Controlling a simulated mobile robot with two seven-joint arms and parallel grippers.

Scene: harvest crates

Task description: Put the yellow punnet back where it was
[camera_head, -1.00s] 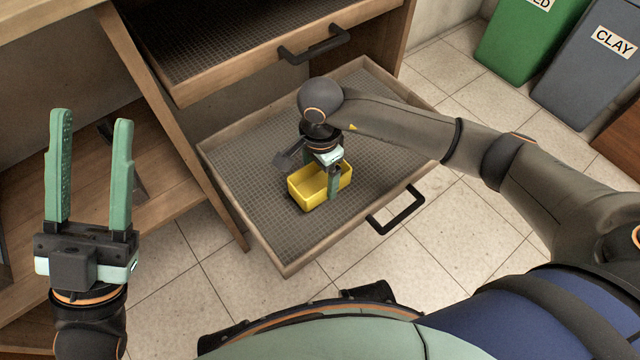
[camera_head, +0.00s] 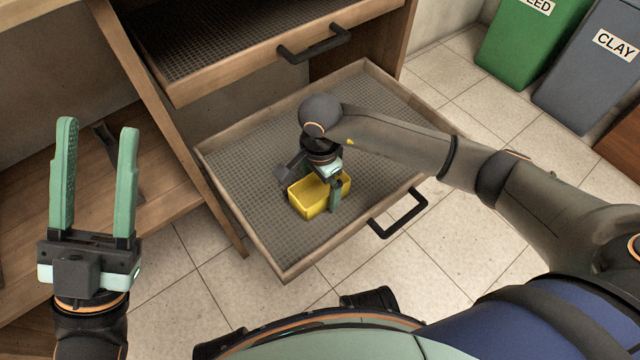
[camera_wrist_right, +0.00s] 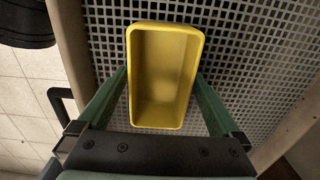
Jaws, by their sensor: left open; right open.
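The yellow punnet (camera_head: 312,200) is an empty, open-topped box. It sits in the lower pulled-out drawer (camera_head: 236,214), on the grey mesh floor, towards the drawer's front. In the right wrist view the punnet (camera_wrist_right: 164,80) lies between the two green fingers. My right gripper (camera_head: 335,203) is open above and around the punnet; a small gap shows on each side, so the fingers do not appear to press on it. My left gripper (camera_head: 97,180) is open and empty, pointing up at the left, away from the drawer.
An upper drawer (camera_head: 190,92) with a black handle is also pulled out, above and behind the lower one. The lower drawer's black handle (camera_head: 398,212) faces the tiled floor. A green bin (camera_head: 530,45) and a grey bin labelled CLAY (camera_head: 590,75) stand at the upper right. Much of the drawer's mesh is clear.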

